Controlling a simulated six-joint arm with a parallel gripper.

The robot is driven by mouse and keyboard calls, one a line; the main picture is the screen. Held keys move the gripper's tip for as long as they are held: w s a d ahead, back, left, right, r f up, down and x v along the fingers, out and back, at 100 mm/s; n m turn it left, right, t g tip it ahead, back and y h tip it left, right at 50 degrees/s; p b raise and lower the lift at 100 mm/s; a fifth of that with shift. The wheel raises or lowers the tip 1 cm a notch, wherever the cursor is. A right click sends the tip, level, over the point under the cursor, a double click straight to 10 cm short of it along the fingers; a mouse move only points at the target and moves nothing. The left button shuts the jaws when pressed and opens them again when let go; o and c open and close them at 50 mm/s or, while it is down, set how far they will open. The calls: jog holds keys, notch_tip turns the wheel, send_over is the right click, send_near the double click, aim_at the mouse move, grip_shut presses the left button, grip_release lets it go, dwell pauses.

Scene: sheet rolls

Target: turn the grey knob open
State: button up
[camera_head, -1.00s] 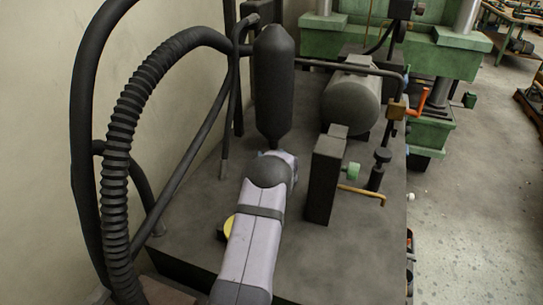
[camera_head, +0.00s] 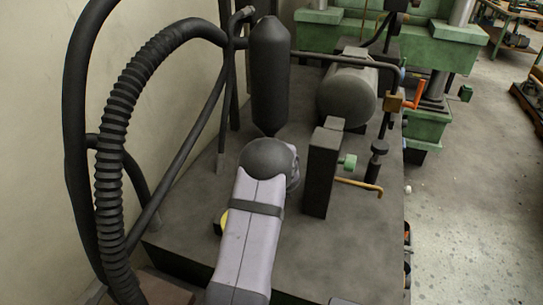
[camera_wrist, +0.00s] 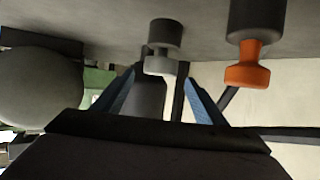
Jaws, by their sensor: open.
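The grey knob (camera_wrist: 160,65) shows in the wrist view below a dark round stem, with the wrist picture appearing upside down. My gripper (camera_wrist: 159,76) is open, with one blue-grey finger on each side of the knob in the picture. I cannot tell whether the fingertips reach the knob's depth, and no contact is visible. In the head view my pale arm covers the gripper, and the grey knob is hidden.
An orange knob (camera_wrist: 247,68) on a dark stem is right of the grey one in the wrist view. In the head view a black cylinder (camera_head: 270,75), a dark block (camera_head: 320,175) with a green knob (camera_head: 347,162), and a grey tank (camera_head: 346,95) surround the arm. Thick hoses (camera_head: 115,130) hang left.

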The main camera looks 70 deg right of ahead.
jog(key=shift+v, duration=0.95)
jog(key=w+m+g, duration=0.1)
jog(key=m+g, duration=0.1)
jog(key=w+m+g+h, duration=0.1)
jog(key=m+g, duration=0.1)
jog(key=w+a+m+g, duration=0.1)
jog(key=m+g, duration=0.1)
jog(key=shift+w+g+h, duration=0.2)
jog(key=shift+g+h, duration=0.1)
jog(key=shift+g, duration=0.1)
jog(key=shift+p+x, duration=0.4)
jog(key=shift+x, duration=3.25)
